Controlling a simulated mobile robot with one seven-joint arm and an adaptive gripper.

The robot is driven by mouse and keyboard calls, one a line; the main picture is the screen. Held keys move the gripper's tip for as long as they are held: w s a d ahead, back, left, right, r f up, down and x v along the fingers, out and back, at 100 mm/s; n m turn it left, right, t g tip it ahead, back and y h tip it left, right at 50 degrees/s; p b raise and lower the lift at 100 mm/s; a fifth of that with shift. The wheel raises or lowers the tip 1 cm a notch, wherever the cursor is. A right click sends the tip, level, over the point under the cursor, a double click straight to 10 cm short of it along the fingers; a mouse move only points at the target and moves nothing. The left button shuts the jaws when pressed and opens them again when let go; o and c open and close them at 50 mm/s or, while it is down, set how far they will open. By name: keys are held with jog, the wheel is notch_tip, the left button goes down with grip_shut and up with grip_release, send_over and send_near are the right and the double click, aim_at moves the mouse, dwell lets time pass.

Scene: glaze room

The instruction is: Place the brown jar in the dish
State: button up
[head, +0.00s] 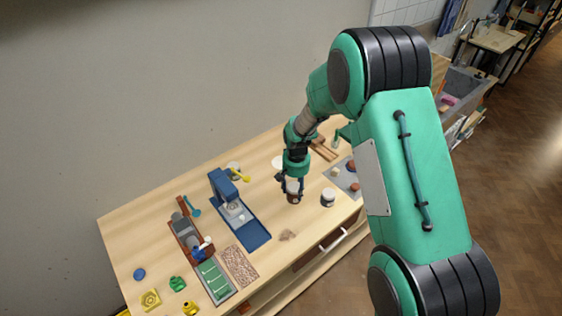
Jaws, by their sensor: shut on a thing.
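My gripper (292,188) is over the wooden table and is shut on the brown jar (293,199), a small dark brown jar with a pale upper part. The jar looks upright; I cannot tell whether its base touches the table. A pale round thing (277,162), perhaps the dish, lies behind my gripper and is partly hidden by it. The jar is apart from it, nearer the table's front edge.
A blue stand (238,214) is to the left. A grey board (342,175) with small round pieces is at right. A brown crumpled piece (287,235) lies near the front edge.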

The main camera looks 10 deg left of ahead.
jog(key=w+a+p, duration=0.2)
jog(key=w+a, duration=0.1)
jog(key=w, duration=0.6)
jog(key=shift+n+p, duration=0.3)
jog(key=shift+w+r, duration=0.1)
jog(key=shift+w, duration=0.05)
jog(key=p, duration=0.3)
send_over(281, 164)
jog(key=shift+f, duration=0.75)
jog(key=shift+f, duration=1.75)
jog(key=shift+f+b, duration=0.35)
jog(key=shift+f, duration=0.2)
